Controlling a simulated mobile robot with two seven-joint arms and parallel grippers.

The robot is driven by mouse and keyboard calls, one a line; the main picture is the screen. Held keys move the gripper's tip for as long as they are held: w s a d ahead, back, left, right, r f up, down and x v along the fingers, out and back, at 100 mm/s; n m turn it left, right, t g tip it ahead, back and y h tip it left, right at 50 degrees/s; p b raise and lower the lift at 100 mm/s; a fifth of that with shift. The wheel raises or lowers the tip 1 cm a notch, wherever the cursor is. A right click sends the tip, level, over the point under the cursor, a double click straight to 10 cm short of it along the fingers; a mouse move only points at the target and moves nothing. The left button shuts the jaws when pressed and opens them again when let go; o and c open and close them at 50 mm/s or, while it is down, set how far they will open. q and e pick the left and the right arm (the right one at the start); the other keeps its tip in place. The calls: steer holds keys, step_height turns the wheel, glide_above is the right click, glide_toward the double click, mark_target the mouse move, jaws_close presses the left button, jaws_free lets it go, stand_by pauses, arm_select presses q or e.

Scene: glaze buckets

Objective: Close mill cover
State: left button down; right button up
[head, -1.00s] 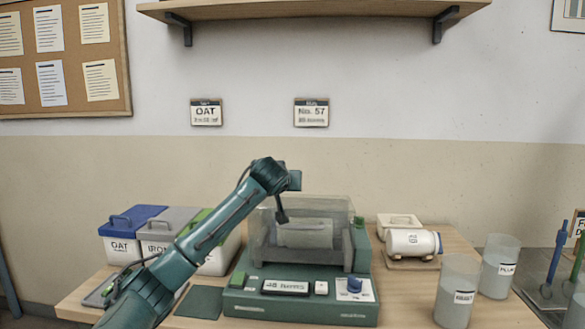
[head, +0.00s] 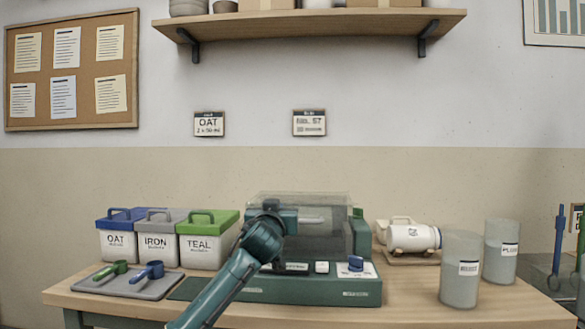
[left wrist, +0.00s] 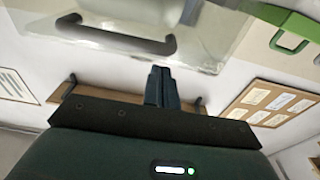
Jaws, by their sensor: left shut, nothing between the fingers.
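The green mill (head: 330,289) stands at the middle of the table, with a button and a blue knob on its front panel. Its clear cover (head: 335,204) is over the mill's upper part; I cannot tell whether it is fully down. My left gripper (head: 277,208) is in front of the cover and hides part of it. In the left wrist view its fingers (left wrist: 160,86) are shut and empty. The cover's dark handle (left wrist: 115,38) shows beside them, apart from the fingertips in the picture. My right gripper is not in view.
OAT (head: 117,246), IRON (head: 157,246) and TEAL (head: 207,246) bins stand left of the mill. A tray (head: 112,287) with green and blue scoops lies before them.

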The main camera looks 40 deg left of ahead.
arm_select(q)
steer(key=shift+s+d+f+t+y+b, duration=0.15)
steer(key=shift+s+d+f+t+b, duration=0.05)
steer(key=shift+f+b, duration=0.4)
steer(key=shift+s+d+f+t+y+b, duration=0.2)
steer(key=shift+f+b, duration=0.25)
steer(key=shift+b, duration=0.25)
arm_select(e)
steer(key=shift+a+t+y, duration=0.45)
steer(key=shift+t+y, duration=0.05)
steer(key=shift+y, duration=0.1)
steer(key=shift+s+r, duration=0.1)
